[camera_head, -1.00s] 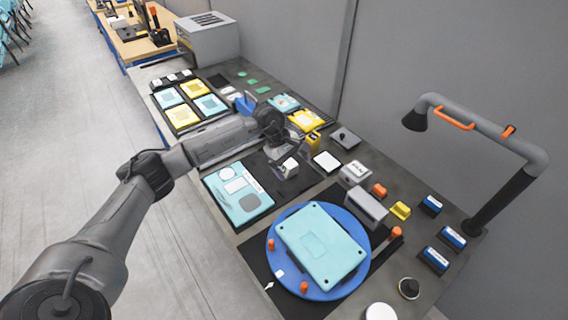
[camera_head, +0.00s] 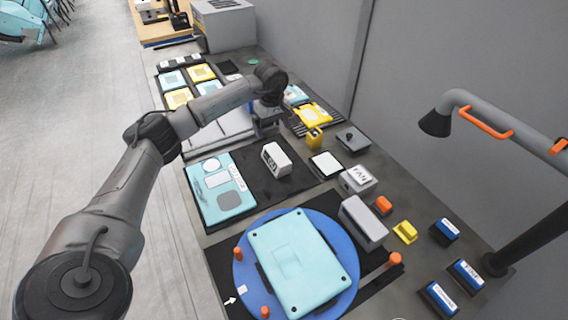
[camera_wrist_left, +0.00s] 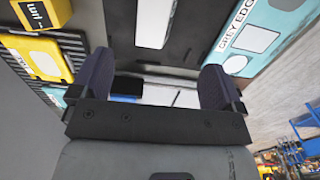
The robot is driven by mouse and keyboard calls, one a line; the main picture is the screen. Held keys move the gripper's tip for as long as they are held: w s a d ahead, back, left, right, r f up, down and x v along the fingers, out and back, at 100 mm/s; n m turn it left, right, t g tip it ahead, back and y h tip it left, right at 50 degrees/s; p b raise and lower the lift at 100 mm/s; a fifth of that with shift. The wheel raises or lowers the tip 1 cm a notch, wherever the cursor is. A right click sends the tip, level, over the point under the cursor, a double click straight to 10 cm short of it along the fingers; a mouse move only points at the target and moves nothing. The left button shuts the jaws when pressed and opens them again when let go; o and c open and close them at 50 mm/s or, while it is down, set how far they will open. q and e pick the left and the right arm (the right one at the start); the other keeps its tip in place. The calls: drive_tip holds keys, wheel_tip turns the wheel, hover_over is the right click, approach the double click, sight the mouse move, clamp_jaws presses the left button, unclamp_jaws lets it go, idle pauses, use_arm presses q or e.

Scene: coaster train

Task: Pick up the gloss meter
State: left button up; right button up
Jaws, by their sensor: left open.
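The likely gloss meter is a white block with a dark marked face (camera_head: 277,160), standing on a black mat behind the cyan panel (camera_head: 222,188). My left gripper (camera_head: 266,128) is beyond the block, apart from it, and partly hidden by its own wrist. In the left wrist view, the gripper (camera_wrist_left: 157,85) has its fingers apart. A light flat surface shows between them, with nothing visibly held. A white block (camera_wrist_left: 155,22), probably the same meter, lies ahead of the fingers at the top edge. My right gripper is out of view.
A blue turntable (camera_head: 348,262) with a cyan housing (camera_head: 295,262) is at the front. A lamp arm (camera_head: 490,115) rises at the right.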

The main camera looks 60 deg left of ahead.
sight(275, 154)
use_arm(q)
wheel_tip(275, 154, down, 9)
drive_tip(key=shift+r+b, duration=0.1)
drive_tip(key=shift+b, duration=0.45)
drive_tip(key=shift+w+f+b, duration=0.15)
drive_tip(key=shift+f+b, duration=0.3)
drive_tip(key=shift+f, duration=2.2)
drive_tip(key=c, duration=1.3)
drive_tip(key=shift+r, duration=0.15)
